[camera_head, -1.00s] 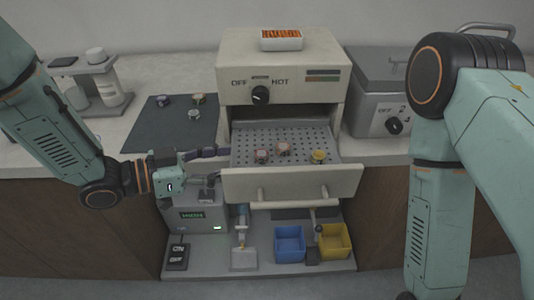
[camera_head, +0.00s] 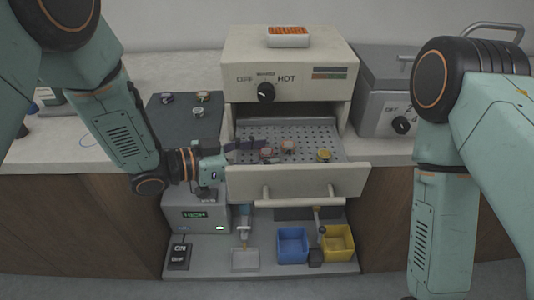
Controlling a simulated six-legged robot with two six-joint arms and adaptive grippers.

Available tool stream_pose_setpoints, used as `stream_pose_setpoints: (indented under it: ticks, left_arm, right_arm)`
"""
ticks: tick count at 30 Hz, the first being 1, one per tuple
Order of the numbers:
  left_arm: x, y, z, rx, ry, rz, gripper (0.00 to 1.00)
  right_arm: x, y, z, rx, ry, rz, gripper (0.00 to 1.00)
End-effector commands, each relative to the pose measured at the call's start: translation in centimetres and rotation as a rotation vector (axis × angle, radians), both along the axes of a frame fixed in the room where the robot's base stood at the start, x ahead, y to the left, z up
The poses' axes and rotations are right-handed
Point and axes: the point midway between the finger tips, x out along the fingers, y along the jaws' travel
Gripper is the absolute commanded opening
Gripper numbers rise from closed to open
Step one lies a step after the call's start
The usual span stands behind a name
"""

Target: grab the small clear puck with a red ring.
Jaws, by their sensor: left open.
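The open drawer (camera_head: 300,180) of the press-side oven holds small pucks on its perforated tray. One small puck with a reddish ring (camera_head: 266,154) is at the tray's left front; its clearness is too small to tell. A pinkish-brown puck (camera_head: 288,145) sits just right of it and a yellow one (camera_head: 324,155) farther right. My left gripper (camera_head: 257,144) is open, its dark fingers reaching over the drawer's left side, close to the reddish puck and partly hiding it. I cannot tell whether they touch. My right arm shows at the right, its gripper out of frame.
The oven (camera_head: 288,70) stands above the drawer. A grey metal box (camera_head: 380,85) stands at the right. Below are a blue bin (camera_head: 292,245), a yellow bin (camera_head: 338,243) and a unit with a green display (camera_head: 195,215).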

Motion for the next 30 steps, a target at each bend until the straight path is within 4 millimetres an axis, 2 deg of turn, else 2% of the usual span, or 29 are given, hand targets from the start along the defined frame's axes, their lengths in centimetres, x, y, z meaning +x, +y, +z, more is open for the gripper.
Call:
stream_pose_setpoints:
  ticks: [3,20,26,30]
  left_arm:
    - [0.0,0.0,0.0,0.000,0.000,0.000,0.53]
    - [0.0,0.1,0.0,0.001,0.000,0.000,0.05]
    - [0.0,0.1,0.0,0.000,0.000,0.000,0.05]
    - [0.0,0.1,1.1,0.001,-0.002,0.000,0.05]
  right_arm:
    - [0.0,0.0,0.0,0.000,0.000,0.000,0.56]
    - [0.0,0.0,0.0,0.000,0.000,0.000,0.56]
    - [0.0,0.0,0.0,0.000,0.000,0.000,0.56]
    - [0.0,0.0,0.3,0.000,0.000,0.000,0.56]
